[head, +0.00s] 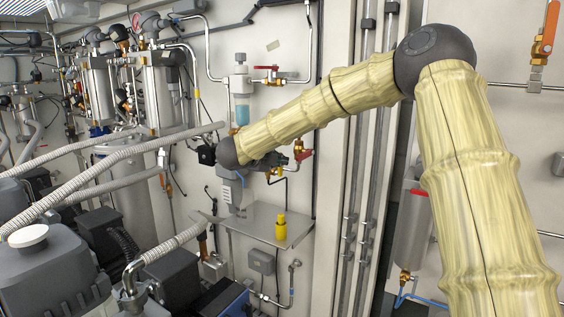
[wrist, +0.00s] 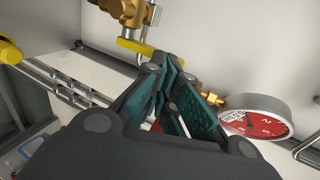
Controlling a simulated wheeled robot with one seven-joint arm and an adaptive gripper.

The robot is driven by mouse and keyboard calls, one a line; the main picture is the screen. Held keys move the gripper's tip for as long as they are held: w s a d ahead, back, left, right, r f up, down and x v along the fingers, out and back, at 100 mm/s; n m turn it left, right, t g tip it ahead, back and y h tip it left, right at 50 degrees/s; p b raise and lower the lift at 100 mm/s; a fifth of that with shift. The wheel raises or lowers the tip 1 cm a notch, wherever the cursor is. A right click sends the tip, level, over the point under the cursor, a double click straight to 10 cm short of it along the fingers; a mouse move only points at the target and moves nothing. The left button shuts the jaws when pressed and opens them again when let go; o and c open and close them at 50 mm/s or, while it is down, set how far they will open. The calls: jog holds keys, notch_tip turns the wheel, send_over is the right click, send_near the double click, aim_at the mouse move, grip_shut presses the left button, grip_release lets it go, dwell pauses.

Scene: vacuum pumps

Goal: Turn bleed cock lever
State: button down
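A brass valve (wrist: 128,10) with a yellow lever (wrist: 134,46) is at the top of the wrist view. I cannot confirm it is the bleed cock. The lever lies just beyond and left of the fingertips of my gripper (wrist: 168,72). Whether they touch is unclear. The teal-padded fingers converge close together, with a small red patch between them; their overlap hides whether a gap remains. In the head view, my arm's end covers most of the gripper beside the wall piping.
A red-faced gauge (wrist: 254,118) is close to the right of the fingers. A metal shelf (head: 252,222) with a yellow bottle (head: 281,228) is below my arm's end. Corrugated hoses (head: 110,162) and pumps crowd the left. Vertical pipes (head: 367,120) run up the wall.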

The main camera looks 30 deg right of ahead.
jog(key=shift+d+r, duration=0.15)
jog(key=shift+r, duration=0.1)
